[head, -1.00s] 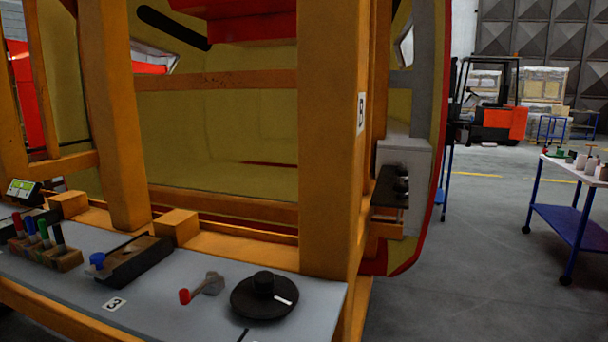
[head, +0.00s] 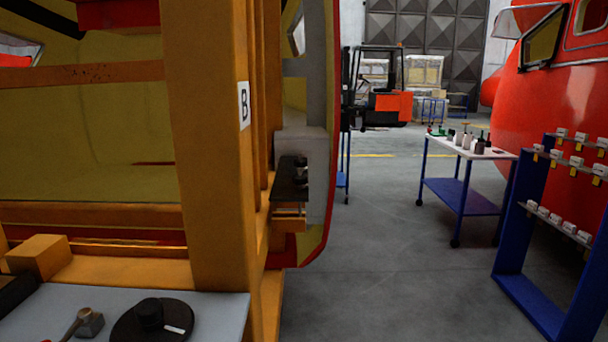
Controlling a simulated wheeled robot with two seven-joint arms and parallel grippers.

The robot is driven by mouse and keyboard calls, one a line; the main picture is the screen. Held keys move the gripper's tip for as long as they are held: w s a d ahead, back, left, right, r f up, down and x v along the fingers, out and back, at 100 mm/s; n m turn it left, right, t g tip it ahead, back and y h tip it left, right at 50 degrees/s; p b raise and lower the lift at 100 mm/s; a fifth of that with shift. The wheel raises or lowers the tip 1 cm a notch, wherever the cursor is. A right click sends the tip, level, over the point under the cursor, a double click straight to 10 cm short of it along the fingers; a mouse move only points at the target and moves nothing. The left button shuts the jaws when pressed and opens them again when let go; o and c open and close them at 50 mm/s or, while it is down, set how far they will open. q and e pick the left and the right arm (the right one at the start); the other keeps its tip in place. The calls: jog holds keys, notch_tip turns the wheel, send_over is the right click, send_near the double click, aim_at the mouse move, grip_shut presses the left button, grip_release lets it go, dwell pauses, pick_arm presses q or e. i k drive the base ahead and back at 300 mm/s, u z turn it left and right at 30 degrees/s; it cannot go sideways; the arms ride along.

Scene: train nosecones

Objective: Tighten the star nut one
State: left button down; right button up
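Neither of my grippers shows in the head view. A dark bracket (head: 288,182) sticks out from a grey box (head: 300,147) on the nosecone's side, just right of the orange post marked B (head: 218,120). Small dark knob-like parts (head: 301,172) sit on the bracket; they may be star nuts, but they are too small to tell. A black round disc (head: 125,328) with a raised knob lies on the grey bench top (head: 222,309) at the lower left.
A metal-headed tool (head: 90,322) lies beside the disc. A white-topped trolley (head: 467,148), a blue rack (head: 512,235) with small white parts, and a red nosecone (head: 545,90) stand right. Grey floor (head: 400,270) is free between. A forklift (head: 385,105) stands behind.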

aim_at(299, 163)
jog(key=k, duration=0.5)
jog(key=z, duration=0.95)
jog(key=i, duration=4.15)
jog(key=u, duration=1.6)
